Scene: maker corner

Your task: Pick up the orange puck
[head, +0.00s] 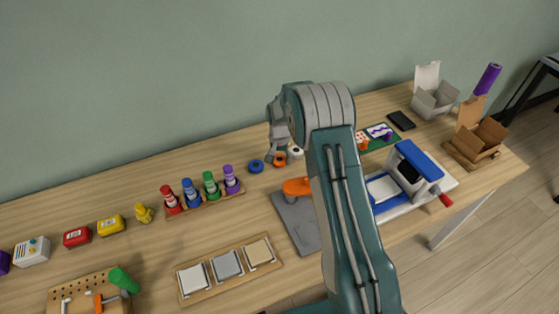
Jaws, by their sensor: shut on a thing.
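The orange puck (280,161) is at the fingertips of my gripper (277,156), towards the back of the wooden table. My gripper points down and is shut on the orange puck. Part of the puck is hidden behind the fingers. I cannot tell whether the puck touches the table or is slightly above it.
A blue puck (256,166) lies just left and a white puck (295,153) just right of the orange one. A rack of coloured bottles (205,203) stands further left. A grey plate with an orange part (297,220) lies in front, partly behind my arm.

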